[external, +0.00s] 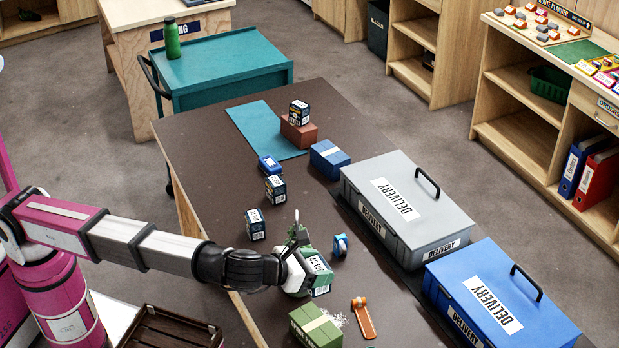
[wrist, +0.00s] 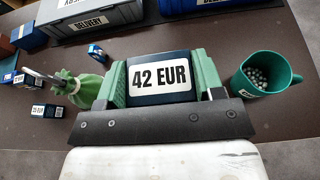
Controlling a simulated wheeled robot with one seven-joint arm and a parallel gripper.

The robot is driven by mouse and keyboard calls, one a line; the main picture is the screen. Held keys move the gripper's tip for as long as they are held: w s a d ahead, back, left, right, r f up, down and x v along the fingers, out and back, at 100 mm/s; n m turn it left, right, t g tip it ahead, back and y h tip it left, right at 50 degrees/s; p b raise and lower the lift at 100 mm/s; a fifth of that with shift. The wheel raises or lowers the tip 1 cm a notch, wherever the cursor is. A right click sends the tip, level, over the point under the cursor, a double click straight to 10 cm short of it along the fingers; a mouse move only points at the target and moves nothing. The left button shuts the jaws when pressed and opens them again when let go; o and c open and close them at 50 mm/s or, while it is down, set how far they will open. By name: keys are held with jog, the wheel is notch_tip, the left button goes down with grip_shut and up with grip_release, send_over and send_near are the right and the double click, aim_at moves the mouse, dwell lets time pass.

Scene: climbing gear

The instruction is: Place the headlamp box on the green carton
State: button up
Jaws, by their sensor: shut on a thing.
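My gripper (external: 307,274) is shut on the headlamp box, a dark blue box with a white "42 EUR" label. The box shows (external: 320,265) at the end of my arm and fills the middle of the wrist view (wrist: 160,78). The green carton (external: 315,328), with a pale band, stands on the brown table at the bottom of the external view, just below the held box in the picture. The box's underside is hidden.
A green mug of grey balls (wrist: 266,75) stands to the right in the wrist view. An orange tool (external: 363,318), grey case (external: 410,180) and blue case (external: 540,310) are nearby.

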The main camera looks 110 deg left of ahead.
send_over(315, 324)
notch_tip(315, 324, down, 13)
jog(key=shift+a+f, duration=0.1)
jog(key=shift+f, duration=0.1)
dwell(0.4)
jog(key=shift+f, duration=0.1)
jog(key=o, duration=1)
jog(key=v, duration=1.2)
